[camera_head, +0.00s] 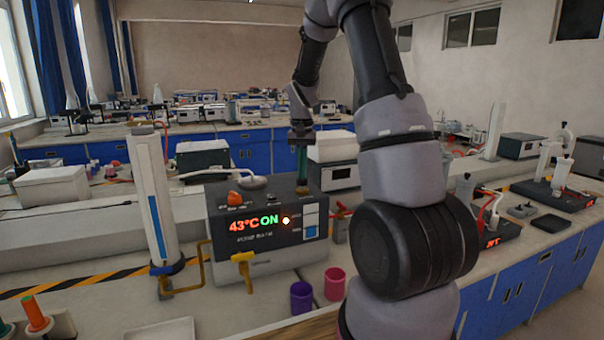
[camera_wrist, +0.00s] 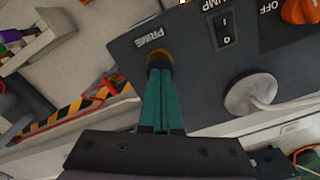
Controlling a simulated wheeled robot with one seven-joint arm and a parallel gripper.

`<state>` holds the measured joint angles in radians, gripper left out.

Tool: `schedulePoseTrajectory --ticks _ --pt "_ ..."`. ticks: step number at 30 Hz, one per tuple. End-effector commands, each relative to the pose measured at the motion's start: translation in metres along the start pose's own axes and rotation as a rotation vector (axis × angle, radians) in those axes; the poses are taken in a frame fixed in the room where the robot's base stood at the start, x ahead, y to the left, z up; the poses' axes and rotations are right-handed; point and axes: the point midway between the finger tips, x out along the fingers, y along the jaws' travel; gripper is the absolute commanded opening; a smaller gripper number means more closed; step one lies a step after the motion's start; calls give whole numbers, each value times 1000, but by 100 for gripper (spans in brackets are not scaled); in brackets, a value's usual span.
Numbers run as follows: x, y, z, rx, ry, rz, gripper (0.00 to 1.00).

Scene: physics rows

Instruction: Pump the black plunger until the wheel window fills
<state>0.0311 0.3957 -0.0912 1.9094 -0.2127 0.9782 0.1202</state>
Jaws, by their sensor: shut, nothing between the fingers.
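The dark control unit (camera_head: 270,252) stands on the bench, with "43°C ON" lit on its front. My gripper (camera_head: 302,181) is above the unit's top right part, pointing down, its green fingers together and empty. In the wrist view my gripper's fingertips (camera_wrist: 159,68) are over a brass-coloured ring (camera_wrist: 157,55) beside the PRIME label. The black plunger is not clearly seen; the fingers cover that spot, and I cannot tell whether they touch it. A small bright round spot (camera_head: 286,220) shows on the front; I cannot tell whether it is the wheel window.
The unit's top carries an orange knob (camera_wrist: 299,10), a PUMP switch (camera_wrist: 222,30) and a grey round cap with a hose (camera_wrist: 250,95). A white column (camera_head: 150,190) stands left. Purple (camera_head: 301,297) and pink (camera_head: 334,284) cups stand in front.

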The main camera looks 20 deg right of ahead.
Motion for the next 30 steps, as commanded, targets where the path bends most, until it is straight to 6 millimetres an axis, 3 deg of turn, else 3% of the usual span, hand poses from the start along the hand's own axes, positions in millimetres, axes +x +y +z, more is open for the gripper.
schedulePoseTrajectory --ticks 18,30 --pt "-35 0 0 -1 -1 1 0" --pt "-36 0 0 0 -1 1 0"
